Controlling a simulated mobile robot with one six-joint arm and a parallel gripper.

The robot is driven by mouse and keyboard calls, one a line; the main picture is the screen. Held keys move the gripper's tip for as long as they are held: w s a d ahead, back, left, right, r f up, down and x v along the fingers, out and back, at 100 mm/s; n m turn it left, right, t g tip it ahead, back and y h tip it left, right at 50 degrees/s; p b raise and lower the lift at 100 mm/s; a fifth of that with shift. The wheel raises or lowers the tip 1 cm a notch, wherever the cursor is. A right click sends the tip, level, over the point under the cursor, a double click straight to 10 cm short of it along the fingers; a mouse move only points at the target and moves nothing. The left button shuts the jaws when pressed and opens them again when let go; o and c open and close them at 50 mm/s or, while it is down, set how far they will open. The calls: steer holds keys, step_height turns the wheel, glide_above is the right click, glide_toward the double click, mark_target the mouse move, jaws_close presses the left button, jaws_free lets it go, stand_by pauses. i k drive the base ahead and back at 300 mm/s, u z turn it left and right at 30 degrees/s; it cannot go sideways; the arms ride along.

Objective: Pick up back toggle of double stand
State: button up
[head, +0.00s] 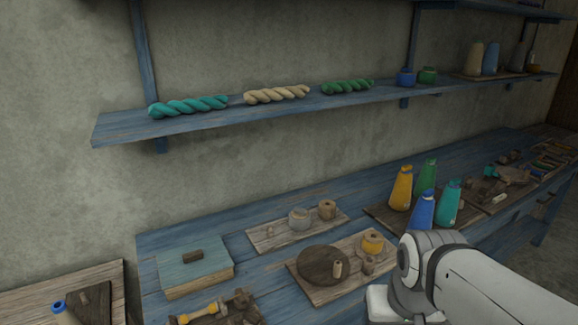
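No piece can be clearly singled out as the double stand or its back toggle. On the blue bench (190,228), a wooden board (312,292) bears a dark round disc (322,264), a small upright light peg (338,269) and a yellow-wrapped spool (372,241). A board behind it (280,241) bears a tiny peg (270,230), a grey round pot (299,218) and a brown spool (327,209). At the bottom edge, a yellow-ended piece (200,312) lies on a dark board, partly cut off. My arm enters at lower right; its gripper does not show.
A blue-green box (195,270) with a dark handle stands at the bench's left. Several coloured bottles (401,188) stand on a tray right of centre, behind my arm. A wall shelf (215,117) with yarn skeins (277,95) overhangs the bench. A lower wooden surface (40,290) lies at left.

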mark_target(242, 299)
steer(key=z, duration=1.25)
steer(key=k, duration=1.2)
steer(key=u, duration=1.1)
steer(key=i, duration=0.95)
